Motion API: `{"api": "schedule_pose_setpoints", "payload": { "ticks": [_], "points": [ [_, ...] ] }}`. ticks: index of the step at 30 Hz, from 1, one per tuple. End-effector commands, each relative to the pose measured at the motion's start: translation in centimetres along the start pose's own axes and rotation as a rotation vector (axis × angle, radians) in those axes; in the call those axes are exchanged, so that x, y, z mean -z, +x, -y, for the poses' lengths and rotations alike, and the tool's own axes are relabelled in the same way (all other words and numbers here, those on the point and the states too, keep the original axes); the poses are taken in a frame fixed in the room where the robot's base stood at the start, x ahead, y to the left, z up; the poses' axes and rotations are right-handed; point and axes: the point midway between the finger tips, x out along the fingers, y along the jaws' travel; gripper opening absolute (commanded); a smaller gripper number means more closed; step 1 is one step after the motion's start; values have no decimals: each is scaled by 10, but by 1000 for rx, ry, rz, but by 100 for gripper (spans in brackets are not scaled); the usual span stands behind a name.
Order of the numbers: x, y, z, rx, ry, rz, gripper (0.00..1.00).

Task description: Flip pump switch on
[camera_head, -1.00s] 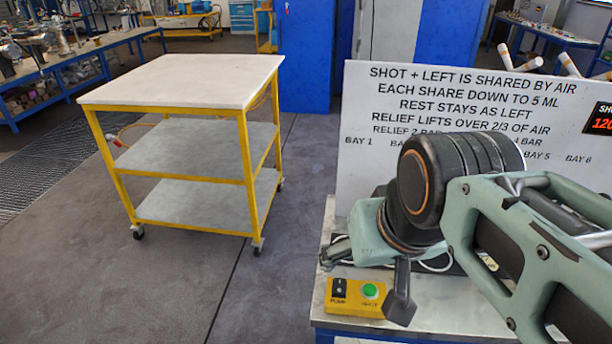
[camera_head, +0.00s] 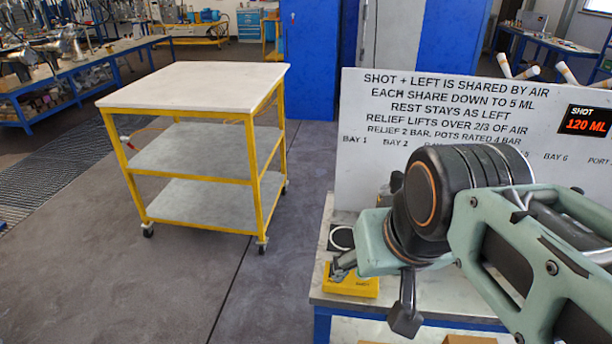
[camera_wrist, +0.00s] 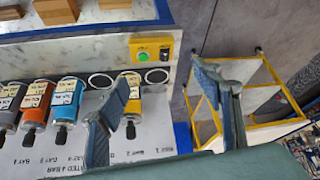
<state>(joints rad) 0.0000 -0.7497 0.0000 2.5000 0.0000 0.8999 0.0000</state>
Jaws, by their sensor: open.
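The yellow pump box (camera_head: 352,284) sits at the bench's front left corner. In the head view my gripper (camera_head: 345,262) covers its upper part, hiding the switch and button. In the wrist view the yellow box (camera_wrist: 152,47) shows a green button (camera_wrist: 143,57) and a small dark pump switch (camera_wrist: 165,55); I cannot tell which way the switch is set. My gripper (camera_wrist: 162,78) is open and empty, its two fingers wide apart, with the box appearing beyond the fingertips and between them. Contact with the box is not visible.
A white sign board (camera_head: 450,120) stands behind, with a display (camera_head: 585,121) reading 120 ML. A yellow-framed cart (camera_head: 196,85) stands left, with free floor between.

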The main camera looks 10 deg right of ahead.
Motion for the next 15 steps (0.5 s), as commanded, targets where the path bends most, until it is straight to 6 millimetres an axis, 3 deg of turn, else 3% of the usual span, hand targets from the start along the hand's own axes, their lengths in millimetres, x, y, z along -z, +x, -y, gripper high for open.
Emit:
{"api": "schedule_pose_setpoints", "payload": {
  "ticks": [2, 15],
  "points": [
    [0, 0, 0, 0, 0, 0, 49],
    [0, 0, 0, 0, 0, 0, 0]
  ]
}}
